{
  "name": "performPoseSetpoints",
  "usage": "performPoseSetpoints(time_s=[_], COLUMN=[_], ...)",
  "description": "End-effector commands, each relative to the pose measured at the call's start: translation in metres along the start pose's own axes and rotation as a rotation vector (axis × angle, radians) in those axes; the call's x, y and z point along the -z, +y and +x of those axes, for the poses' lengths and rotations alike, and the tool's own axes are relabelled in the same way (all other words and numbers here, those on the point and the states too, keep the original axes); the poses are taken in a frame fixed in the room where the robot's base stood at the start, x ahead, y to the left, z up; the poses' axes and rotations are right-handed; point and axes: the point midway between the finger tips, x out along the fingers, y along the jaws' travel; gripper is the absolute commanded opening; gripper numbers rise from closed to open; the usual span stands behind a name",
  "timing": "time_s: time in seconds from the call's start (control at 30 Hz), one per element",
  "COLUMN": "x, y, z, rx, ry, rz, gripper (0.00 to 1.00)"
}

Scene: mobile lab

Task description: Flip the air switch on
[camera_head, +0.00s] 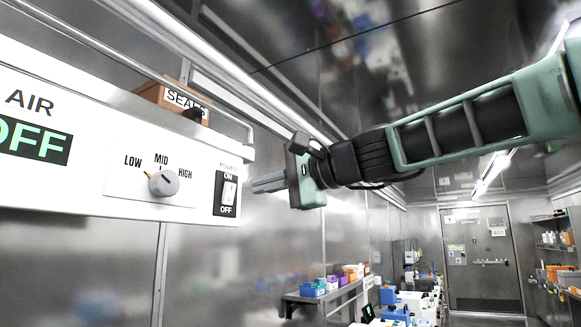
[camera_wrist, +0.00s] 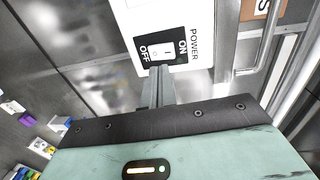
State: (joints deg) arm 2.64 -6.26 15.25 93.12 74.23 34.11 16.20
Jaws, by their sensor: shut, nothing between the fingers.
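The air switch (camera_head: 228,193) is a white rocker in a black plate marked POWER, ON at the top and OFF at the bottom. It sits at the right end of a white wall panel (camera_head: 120,199). The green display (camera_head: 36,141) under AIR reads OFF. My gripper (camera_head: 254,186) is shut and empty, its fingertips just right of the switch plate. In the wrist view the switch (camera_wrist: 163,49) lies just beyond the fingertips (camera_wrist: 161,70). I cannot tell whether they touch the panel.
A speed knob (camera_head: 163,183) with LOW, MID and HIGH sits left of the switch. A metal rail (camera_head: 120,52) runs above the panel, with a brown SEALS box (camera_head: 172,101) behind it. A shelf with colourful boxes (camera_head: 335,281) is lower right.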

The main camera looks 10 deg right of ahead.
Motion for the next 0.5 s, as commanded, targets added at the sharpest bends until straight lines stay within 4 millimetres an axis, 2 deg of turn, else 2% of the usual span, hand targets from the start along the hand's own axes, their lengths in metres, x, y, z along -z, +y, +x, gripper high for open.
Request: performPoseSetpoints(time_s=[0.03, 0.2, 0.5], x=[0.0, 0.0, 0.0], y=[-0.003, -0.012, -0.013], z=[0.01, 0.034, 0.048], rx=[-0.002, -0.001, 0.0], ry=[-0.003, -0.001, 0.0], rz=[0.003, 0.001, -0.001], gripper=[0.0, 0.0, 0.0])
